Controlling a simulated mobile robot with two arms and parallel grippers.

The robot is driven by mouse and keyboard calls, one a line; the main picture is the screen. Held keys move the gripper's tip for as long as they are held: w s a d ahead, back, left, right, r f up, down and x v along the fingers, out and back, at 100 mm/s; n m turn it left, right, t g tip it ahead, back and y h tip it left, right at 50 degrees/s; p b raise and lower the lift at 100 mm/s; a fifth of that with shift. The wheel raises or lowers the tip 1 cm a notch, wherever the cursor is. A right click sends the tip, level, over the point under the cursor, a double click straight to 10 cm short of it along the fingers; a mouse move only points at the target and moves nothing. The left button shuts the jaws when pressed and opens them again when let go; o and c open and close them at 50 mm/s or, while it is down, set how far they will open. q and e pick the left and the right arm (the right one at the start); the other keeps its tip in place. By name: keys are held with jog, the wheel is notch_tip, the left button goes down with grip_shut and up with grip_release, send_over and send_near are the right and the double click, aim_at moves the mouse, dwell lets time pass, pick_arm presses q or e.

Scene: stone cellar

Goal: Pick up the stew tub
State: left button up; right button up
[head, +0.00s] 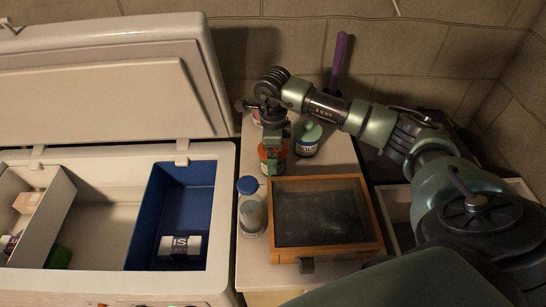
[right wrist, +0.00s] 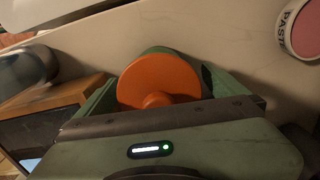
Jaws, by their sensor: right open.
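An orange-lidded tub (head: 265,168) stands on the pale counter between the freezer and the wall; its label is mostly covered, so I cannot read whether it says stew. My right gripper (head: 273,152) comes down over it from above. In the right wrist view the round orange lid with its knob (right wrist: 160,85) lies between the green fingers of my open right gripper (right wrist: 162,82). I cannot tell whether the fingers touch it. My left gripper is not in view.
A green-lidded tub (head: 307,140) stands close behind right, and a blue-lidded jar (head: 251,212) in front left. A wooden framed glass-top box (head: 325,255) fills the counter's front. The open freezer (head: 112,200) holds a tub lying sideways (head: 181,246).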

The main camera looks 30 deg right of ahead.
jog(key=shift+f, duration=0.45)
jog(key=shift+c, duration=0.3)
jog(key=c, duration=1.5)
jog(key=shift+c, duration=0.2)
jog(key=shift+r, duration=0.2)
